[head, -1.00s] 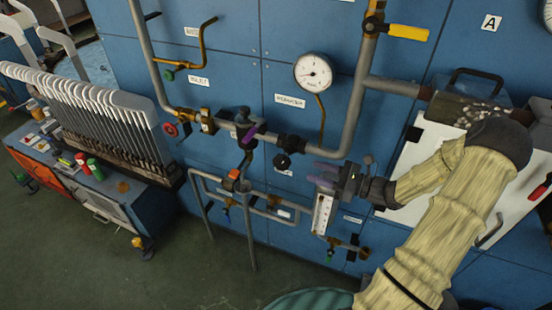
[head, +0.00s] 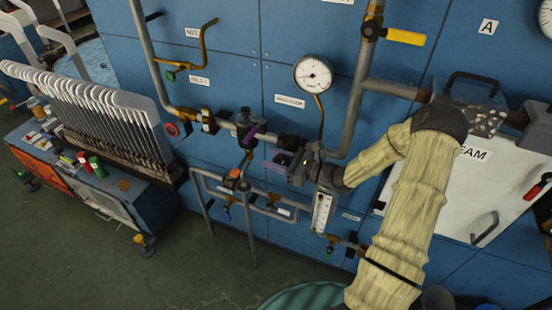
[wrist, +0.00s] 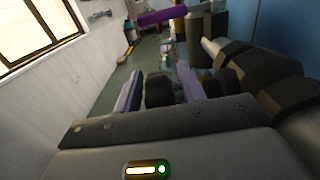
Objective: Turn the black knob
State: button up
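The black knob (head: 283,160) sits on the blue panel below the grey horizontal pipe, partly hidden by my gripper in the head view. My gripper (head: 276,155) is at the knob, coming in from the right. In the wrist view, the dark round knob (wrist: 159,90) lies between the two purple fingers of my gripper (wrist: 160,92). The fingers are apart, one on each side of the knob, with a small gap showing. I cannot tell whether either finger touches it.
A pressure gauge (head: 313,74) is above my gripper. A grey pipe (head: 354,118) runs close by. A valve with a purple handle (wrist: 162,16) is just ahead in the wrist view. A glass-fronted flow meter (head: 322,211) is below my wrist.

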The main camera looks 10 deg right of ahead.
grip_shut()
jog(key=shift+b, duration=0.3)
jog(key=shift+d+t+y+b, duration=0.1)
jog(key=shift+t+y+b, duration=0.65)
jog(key=shift+y, duration=0.35)
jog(key=shift+s+d+r+t+y+b, duration=0.1)
jog(key=shift+r+t+y+b, duration=0.2)
jog(key=shift+t+y, duration=0.4)
jog(key=shift+s+d+r+t+y+b, duration=0.1)
jog(key=shift+t+y+b, duration=0.3)
jog(key=shift+y, duration=0.5)
grip_release()
